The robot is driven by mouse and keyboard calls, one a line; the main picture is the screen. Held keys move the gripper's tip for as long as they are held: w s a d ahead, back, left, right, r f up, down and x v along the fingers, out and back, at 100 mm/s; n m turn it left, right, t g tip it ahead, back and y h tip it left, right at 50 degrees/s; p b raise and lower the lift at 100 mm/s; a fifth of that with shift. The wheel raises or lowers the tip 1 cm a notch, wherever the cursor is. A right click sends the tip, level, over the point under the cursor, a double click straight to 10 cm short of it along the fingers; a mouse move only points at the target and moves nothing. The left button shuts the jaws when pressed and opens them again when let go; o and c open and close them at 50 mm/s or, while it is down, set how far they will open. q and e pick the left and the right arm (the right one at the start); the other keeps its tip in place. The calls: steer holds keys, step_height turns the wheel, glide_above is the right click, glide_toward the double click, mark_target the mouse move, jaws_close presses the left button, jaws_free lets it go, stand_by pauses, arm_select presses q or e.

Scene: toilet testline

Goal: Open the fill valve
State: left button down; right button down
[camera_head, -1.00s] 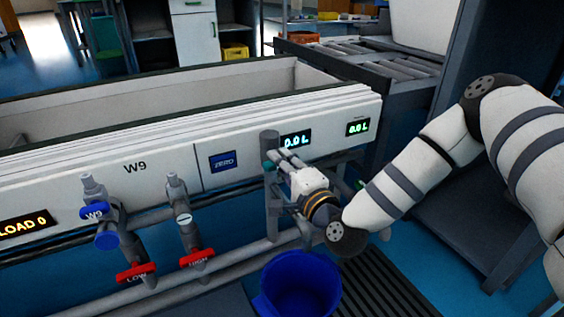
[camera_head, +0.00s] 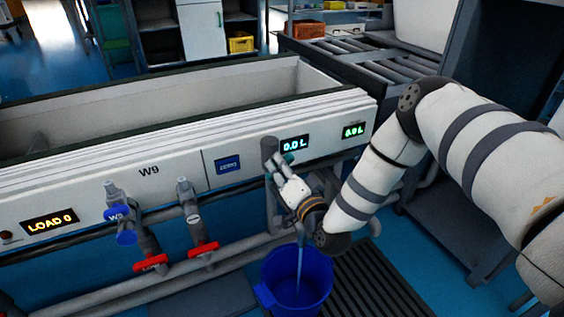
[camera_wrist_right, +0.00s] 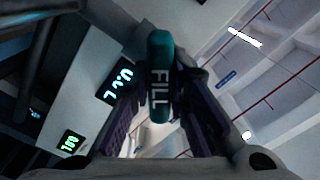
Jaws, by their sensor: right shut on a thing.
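The fill valve's teal handle, marked FILL, (camera_wrist_right: 159,75) stands between my right gripper's fingers in the right wrist view. In the head view a small teal part of the handle (camera_head: 288,158) shows beside the grey valve pipe (camera_head: 269,148). My right gripper (camera_head: 278,168) is shut on this handle at the front of the white W9 trough. A thin pale stream (camera_head: 300,240) runs down into the blue bucket (camera_head: 262,294) below. The gripper and wrist hide much of the valve body. My left gripper is not in view.
Two red-handled valves, (camera_head: 150,263) and (camera_head: 203,249), sit on pipes to the left. The trough panel carries a ZERO button (camera_head: 228,164), a blue-lit 0.0 L display (camera_head: 295,144) and a green display (camera_head: 353,131). A dark floor grate (camera_head: 375,285) lies right of the bucket.

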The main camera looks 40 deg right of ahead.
steer(key=shift+n, duration=0.5)
steer(key=c, duration=1.5)
jaws_free()
steer(key=v, duration=1.2)
